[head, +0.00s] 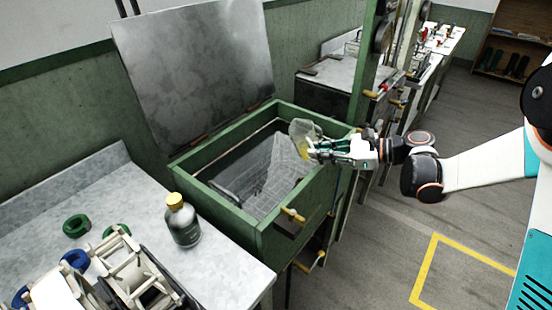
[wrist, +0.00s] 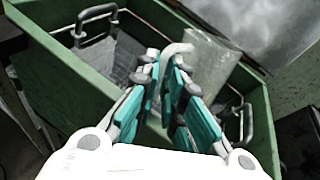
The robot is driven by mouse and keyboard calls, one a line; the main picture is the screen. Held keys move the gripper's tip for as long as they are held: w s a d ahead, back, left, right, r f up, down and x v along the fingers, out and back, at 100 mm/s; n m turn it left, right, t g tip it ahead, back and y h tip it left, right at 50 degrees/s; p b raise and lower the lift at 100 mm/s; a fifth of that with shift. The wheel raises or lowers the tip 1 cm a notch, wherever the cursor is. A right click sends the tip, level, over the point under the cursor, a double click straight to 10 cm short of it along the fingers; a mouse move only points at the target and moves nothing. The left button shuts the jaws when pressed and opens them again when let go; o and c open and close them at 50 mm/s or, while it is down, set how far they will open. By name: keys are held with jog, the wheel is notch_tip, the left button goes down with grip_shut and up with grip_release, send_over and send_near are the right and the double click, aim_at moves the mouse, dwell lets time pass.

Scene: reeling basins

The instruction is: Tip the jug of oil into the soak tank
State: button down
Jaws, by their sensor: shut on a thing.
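The clear jug (head: 303,131) has yellow oil low in it and is held over the right end of the soak tank. It looks tilted; I see no clear stream from it. The soak tank (head: 222,206) is a green box with its metal lid raised and a wire basket (head: 265,175) inside. My gripper (head: 314,150) comes in from the right and is shut on the jug's handle. In the wrist view, the handle is between the fingers (wrist: 174,62) and the pale jug body (wrist: 213,66) is beyond them, above the tank (wrist: 45,72).
A grey bench (head: 105,180) stands left of the tank. It carries a yellow-capped bottle (head: 183,222), green and blue rings and white frames. Yellow-handled valves (head: 293,215) stick out from the tank's front. A green post (head: 364,60) rises behind. The floor at right is open.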

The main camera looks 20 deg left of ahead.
aim_at(305, 151)
jog(key=shift+s+a+r+n+t+h+p, duration=0.1)
jog(key=shift+s+a+n+t+h+p, duration=0.35)
jog(key=shift+h+p, duration=0.8)
jog(key=shift+s+a+f+n+t+h+p, duration=0.1)
jog(key=shift+s+a+n+t+h+p, duration=0.1)
jog(key=shift+a+n+t+h+p, duration=0.8)
jog(key=shift+s+a+r+n+t+h+p, duration=0.15)
jog(key=shift+s+n+h+p, duration=0.2)
jog(key=shift+h+p, duration=1.1)
jog(key=shift+h, duration=0.4)
jog(key=shift+s+a+r+n+t+h+p, duration=0.3)
jog(key=shift+t+h+p, duration=0.1)
jog(key=shift+h+p, duration=0.2)
jog(key=shift+a, duration=0.1)
jog(key=shift+w+r+h, duration=0.15)
jog(key=shift+h, duration=0.25)
jog(key=shift+r+n+t+h+p, duration=0.15)
jog(key=shift+n+t+h+p, duration=0.15)
jog(key=shift+t, duration=0.2)
